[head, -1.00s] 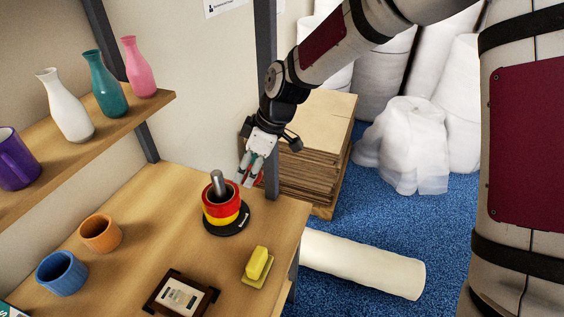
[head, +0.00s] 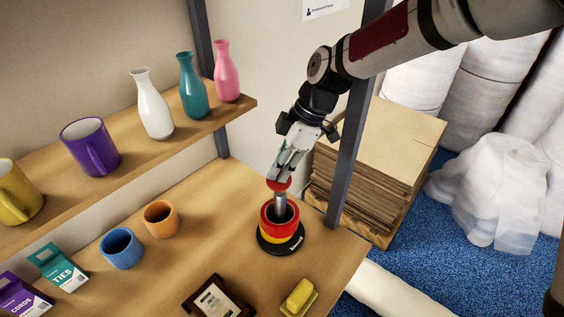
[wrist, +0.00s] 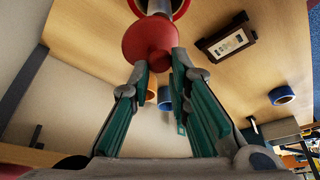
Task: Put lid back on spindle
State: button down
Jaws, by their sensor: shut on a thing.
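The spindle has a black round base (head: 264,246), a grey post (head: 280,204) and a stack of red and yellow rings (head: 281,235) around the post. It stands upright near the right edge of the table. My gripper (head: 280,177) is shut on a small red lid (head: 278,184), which appears just above the top of the post. In the wrist view the round red lid (wrist: 150,42) sits at the fingertips and overlaps the post and rings behind it. I cannot tell whether the lid touches the post.
A framed card (head: 218,299) and a yellow block (head: 299,295) lie at the front of the table (head: 190,255). Blue (head: 121,249) and orange (head: 161,219) cups stand to the left. A grey upright (head: 350,140) stands close right of my gripper. A shelf (head: 110,165) holds vases and mugs.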

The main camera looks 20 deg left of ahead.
aim_at(282, 186)
jog(key=shift+f, duration=1.6)
jog(key=shift+s+d+f+b, duration=0.15)
jog(key=shift+f+b, duration=0.35)
jog(key=shift+f, duration=0.7)
jog(key=shift+s+d+r, duration=0.2)
jog(key=shift+d+r, duration=0.05)
jog(key=shift+r, duration=0.1)
jog(key=shift+w+a+r, duration=0.3)
jog(key=shift+w+r, duration=0.05)
jog(key=shift+r, duration=0.15)
jog(key=shift+f, duration=0.35)
dwell(0.3)
jog(key=c, duration=0.9)
grip_release()
jog(key=shift+c, duration=0.2)
